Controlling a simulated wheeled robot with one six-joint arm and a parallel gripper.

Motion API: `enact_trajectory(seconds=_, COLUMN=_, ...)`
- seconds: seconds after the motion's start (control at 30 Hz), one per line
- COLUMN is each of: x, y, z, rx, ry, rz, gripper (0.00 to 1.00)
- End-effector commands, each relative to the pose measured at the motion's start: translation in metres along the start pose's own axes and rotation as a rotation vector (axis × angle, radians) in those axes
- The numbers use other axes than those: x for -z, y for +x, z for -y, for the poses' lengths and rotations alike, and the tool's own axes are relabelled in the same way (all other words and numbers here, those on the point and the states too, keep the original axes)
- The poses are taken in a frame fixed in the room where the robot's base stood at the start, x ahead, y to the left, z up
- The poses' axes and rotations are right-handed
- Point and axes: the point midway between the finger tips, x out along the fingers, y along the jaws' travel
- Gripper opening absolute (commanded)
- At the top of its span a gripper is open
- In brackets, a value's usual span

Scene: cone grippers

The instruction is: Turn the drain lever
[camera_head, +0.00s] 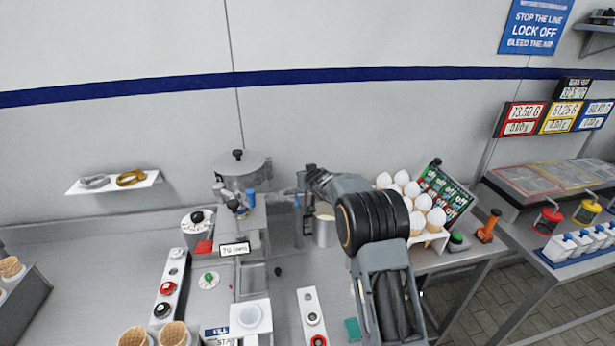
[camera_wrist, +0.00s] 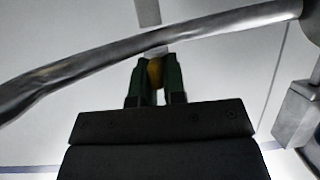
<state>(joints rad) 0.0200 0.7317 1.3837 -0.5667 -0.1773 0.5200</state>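My gripper (camera_head: 312,178) reaches away from me behind the metal cup (camera_head: 325,228), beside the grey pipework by the tank. In the wrist view its two dark green fingers (camera_wrist: 155,75) point up the picture with a narrow gap. A small yellow-orange thing (camera_wrist: 155,72) shows between them; I cannot tell whether it is gripped or lies beyond. No drain lever can be told for certain. A small blue handle (camera_head: 297,202) on the pipework and a blue part (camera_head: 251,198) beside the tank (camera_head: 242,170) are in view.
A grey bar (camera_wrist: 200,30) crosses the wrist view close to the fingertips. Eggs in a white tray (camera_head: 430,236) stand right of my arm. Button panels (camera_head: 170,285) and cones (camera_head: 172,333) are at the front left. The counter at left (camera_head: 100,260) is clear.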

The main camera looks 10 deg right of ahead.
Motion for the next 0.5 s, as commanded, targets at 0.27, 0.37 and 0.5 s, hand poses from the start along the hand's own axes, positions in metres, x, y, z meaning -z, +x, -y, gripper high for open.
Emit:
enact_trajectory(seconds=0.27, x=0.0000, y=-0.0001, z=-0.0001, rx=0.000, ry=0.000, rz=0.000, gripper=0.00)
enact_trajectory(seconds=0.37, x=0.0020, y=-0.0006, z=-0.0008, rx=0.005, ry=-0.003, rz=-0.002, gripper=0.00)
enact_trajectory(seconds=0.5, x=0.0068, y=-0.0013, z=-0.0035, rx=0.046, ry=-0.025, rz=-0.009, gripper=0.00)
